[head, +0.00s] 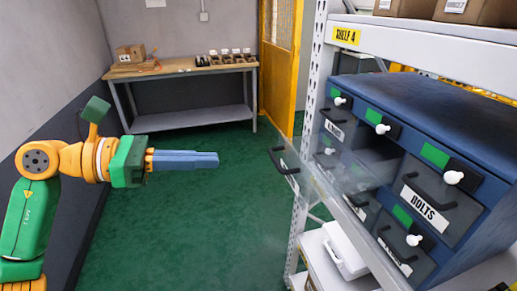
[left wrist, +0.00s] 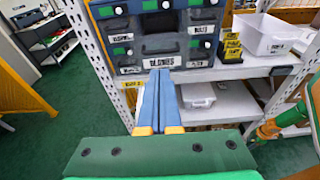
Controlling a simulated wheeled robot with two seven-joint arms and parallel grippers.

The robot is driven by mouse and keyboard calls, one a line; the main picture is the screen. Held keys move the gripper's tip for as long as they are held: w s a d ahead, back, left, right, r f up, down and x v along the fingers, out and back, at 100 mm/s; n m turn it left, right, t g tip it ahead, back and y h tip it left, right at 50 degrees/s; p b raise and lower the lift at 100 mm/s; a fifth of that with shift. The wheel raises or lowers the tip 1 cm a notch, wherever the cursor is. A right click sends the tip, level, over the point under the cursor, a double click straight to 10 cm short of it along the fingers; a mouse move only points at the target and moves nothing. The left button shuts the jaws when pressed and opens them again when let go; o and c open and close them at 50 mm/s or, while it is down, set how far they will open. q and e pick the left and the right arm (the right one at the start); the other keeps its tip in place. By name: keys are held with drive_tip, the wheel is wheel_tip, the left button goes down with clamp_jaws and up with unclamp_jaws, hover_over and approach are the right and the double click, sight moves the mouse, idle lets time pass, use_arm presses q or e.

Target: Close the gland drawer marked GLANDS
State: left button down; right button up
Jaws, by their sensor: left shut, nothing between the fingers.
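The gland drawer (left wrist: 178,61), labelled GLANDS, is in the middle of the left wrist view, with a dark handle above its label. In the head view a see-through drawer (head: 284,152) stands pulled out of the blue cabinet (head: 420,105), its front seen nearly edge-on and its label unreadable. My left gripper (head: 217,160) is shut and empty, left of that drawer front and apart from it, pointing at it. In the left wrist view its blue fingertips (left wrist: 160,72) overlap the lower edge of the GLANDS front. My right gripper is not in view.
The cabinet stands on a white shelf rack (head: 310,120) marked SHELF 4. Its other drawers, one marked BOLTS (head: 430,205), look shut. A white bin (left wrist: 268,38) and yellow boxes (left wrist: 231,47) stand beside it. Green floor (head: 190,225) is clear around my left gripper. A workbench (head: 190,70) stands behind.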

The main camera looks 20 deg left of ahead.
sight(273, 158)
use_arm(q)
drive_tip(key=p+x, duration=0.5)
drive_tip(key=x, duration=0.4)
drive_tip(key=shift+r, duration=0.15)
drive_tip(key=shift+w+d+f, duration=0.2)
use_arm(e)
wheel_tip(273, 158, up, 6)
use_arm(q)
drive_tip(key=shift+a, duration=0.1)
